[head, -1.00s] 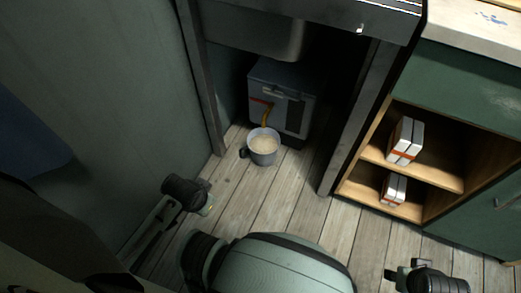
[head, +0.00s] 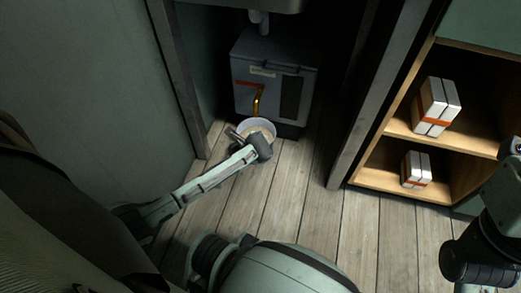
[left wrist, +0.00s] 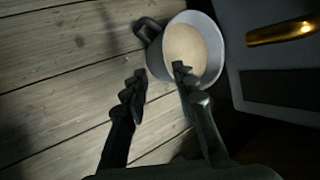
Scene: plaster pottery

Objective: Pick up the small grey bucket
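The small grey bucket (head: 271,127) stands upright on the wooden floor in front of a grey metal box. It holds pale beige material. In the left wrist view the bucket (left wrist: 157,61) has a dark handle on its left side. My left gripper (head: 250,137) is at the bucket's near side and partly hides it in the head view. In the left wrist view my left gripper (left wrist: 160,80) has its fingers apart, one over the bucket's opening and one outside the near wall. Contact cannot be told. My right arm is at the lower right, its fingers out of view.
The grey box (head: 262,80) with a brass spout stands just behind the bucket. A dark post (head: 365,110) stands to the right. An open wooden shelf (head: 400,132) holds white packages with orange bands (head: 437,107). The floor (head: 290,200) nearby is clear.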

